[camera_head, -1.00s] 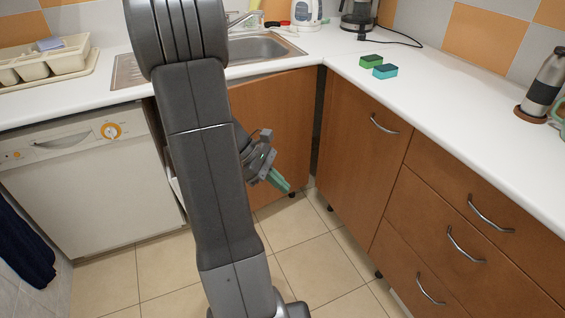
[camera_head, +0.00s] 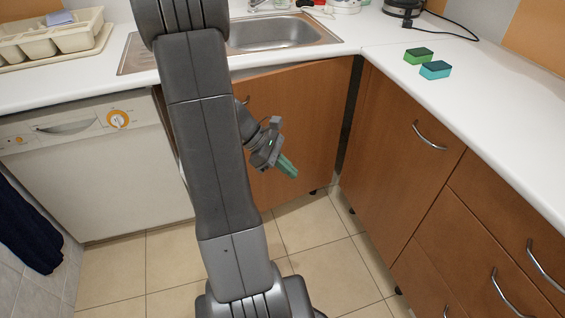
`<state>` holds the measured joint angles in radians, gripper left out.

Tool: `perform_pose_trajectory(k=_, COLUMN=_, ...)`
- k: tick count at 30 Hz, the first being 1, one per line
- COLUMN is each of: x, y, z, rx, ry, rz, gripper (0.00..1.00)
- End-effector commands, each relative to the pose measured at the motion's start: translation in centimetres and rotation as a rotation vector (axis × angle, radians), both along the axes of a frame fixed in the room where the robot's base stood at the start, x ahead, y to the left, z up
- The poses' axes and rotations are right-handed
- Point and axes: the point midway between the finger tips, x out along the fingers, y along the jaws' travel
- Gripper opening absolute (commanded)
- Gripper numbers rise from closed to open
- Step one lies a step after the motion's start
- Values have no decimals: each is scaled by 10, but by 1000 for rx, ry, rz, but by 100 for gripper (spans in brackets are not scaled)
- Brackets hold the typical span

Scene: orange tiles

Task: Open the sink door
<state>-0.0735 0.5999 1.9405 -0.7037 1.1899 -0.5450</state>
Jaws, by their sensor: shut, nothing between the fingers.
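The sink door (camera_head: 310,115) is the brown panel under the sink, in the middle of the view. It looks ajar, with a wedge-shaped gap below the counter edge along its top. My arm hides its left part and left edge. A bit of its metal handle (camera_head: 246,100) shows just right of my arm. My gripper (camera_head: 289,172), with green fingers, is shut and empty. It appears in front of the lower middle of the door, below and right of the handle, pointing down and right. I cannot tell whether it touches the door.
A white dishwasher (camera_head: 95,175) stands left of my arm. Brown cabinets with a door (camera_head: 395,150) and drawers (camera_head: 480,220) run along the right. The sink (camera_head: 280,32) and two sponges (camera_head: 435,69) are on the counter. Tiled floor (camera_head: 320,250) is clear in front.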

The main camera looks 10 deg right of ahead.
Motion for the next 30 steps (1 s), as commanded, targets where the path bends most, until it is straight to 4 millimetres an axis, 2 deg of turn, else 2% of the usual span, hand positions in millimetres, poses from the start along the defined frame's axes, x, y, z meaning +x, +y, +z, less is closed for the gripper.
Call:
perform_pose_trajectory(k=1, x=-5, y=-8, z=-12, rx=0, ry=3, rz=-4, gripper=0)
perform_pose_trajectory(k=7, x=-20, y=-35, z=-41, rx=0, ry=3, rz=-4, gripper=0)
perform_pose_trajectory(k=15, x=-32, y=-62, z=-36, rx=-1, ry=-1, rz=-3, gripper=0)
perform_pose_trajectory(k=30, x=-35, y=-67, z=-35, rx=0, ry=-1, rz=-1, gripper=0)
